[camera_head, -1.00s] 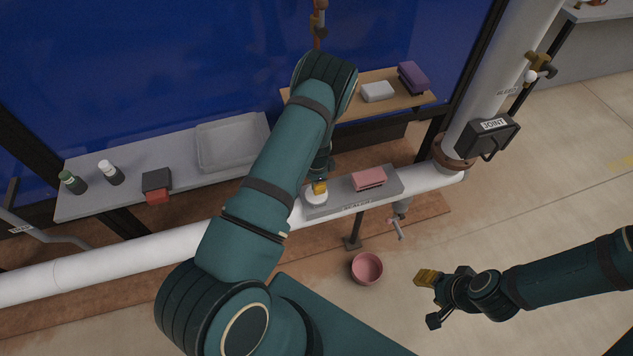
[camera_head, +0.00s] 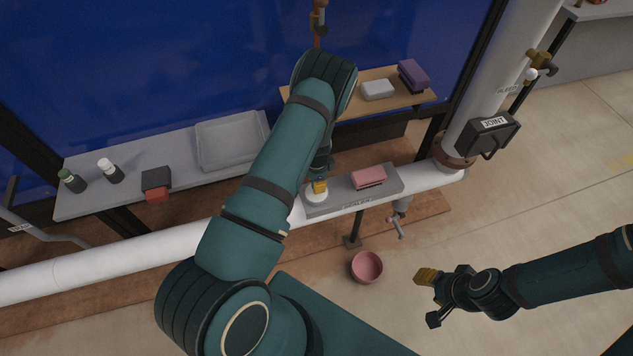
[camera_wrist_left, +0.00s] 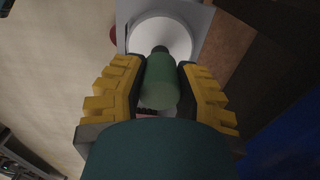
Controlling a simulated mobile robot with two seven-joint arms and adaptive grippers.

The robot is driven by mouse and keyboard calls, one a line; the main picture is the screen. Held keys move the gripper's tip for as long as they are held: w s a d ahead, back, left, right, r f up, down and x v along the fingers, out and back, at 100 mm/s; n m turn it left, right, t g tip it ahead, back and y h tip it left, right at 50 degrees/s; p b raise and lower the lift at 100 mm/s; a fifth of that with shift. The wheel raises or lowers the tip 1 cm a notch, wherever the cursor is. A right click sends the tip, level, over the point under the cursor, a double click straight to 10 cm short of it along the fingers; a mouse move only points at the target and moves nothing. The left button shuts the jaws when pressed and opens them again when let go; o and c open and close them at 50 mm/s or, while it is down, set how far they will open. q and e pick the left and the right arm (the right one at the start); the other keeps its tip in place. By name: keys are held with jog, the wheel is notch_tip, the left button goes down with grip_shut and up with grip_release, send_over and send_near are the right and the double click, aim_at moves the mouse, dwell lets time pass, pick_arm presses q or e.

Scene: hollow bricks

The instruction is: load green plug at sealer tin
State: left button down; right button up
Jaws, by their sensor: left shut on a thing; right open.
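My left gripper (camera_wrist_left: 160,95) is shut on the green plug (camera_wrist_left: 160,82), a rounded green cylinder with a dark tip. In the left wrist view the tip overlaps the round white sealer tin (camera_wrist_left: 150,28); I cannot tell whether it touches. In the head view the tin (camera_head: 316,197) sits on the left end of a grey shelf (camera_head: 335,208) on the white pipe. The yellow fingers of the left gripper (camera_head: 320,186) are just above it, and the plug is hidden there. My right gripper (camera_head: 430,297) is open and empty at the lower right.
A pink block (camera_head: 368,177) lies on the same shelf, right of the tin. A pink bowl (camera_head: 367,267) stands on the floor below. A wooden shelf (camera_head: 345,108) is behind.

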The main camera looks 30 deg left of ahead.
pick_arm(q)
jog(key=shift+f+b, duration=0.45)
jog(key=shift+b, duration=0.1)
dwell(1.7)
jog(key=shift+r, duration=0.1)
jog(key=shift+r+p, duration=2.05)
jog(key=shift+r, duration=1.45)
jog(key=shift+d+r, duration=0.15)
jog(key=s+d+r+n, duration=0.4)
jog(key=d+r, duration=0.3)
jog(key=r, duration=0.3)
jog(key=s+d+r+n, duration=0.3)
jog(key=d+r, duration=0.3)
jog(key=r, duration=0.4)
jog(key=shift+s+d+r+n, duration=0.35)
jog(key=shift+s+d+n, duration=0.05)
jog(key=shift+n, duration=0.1)
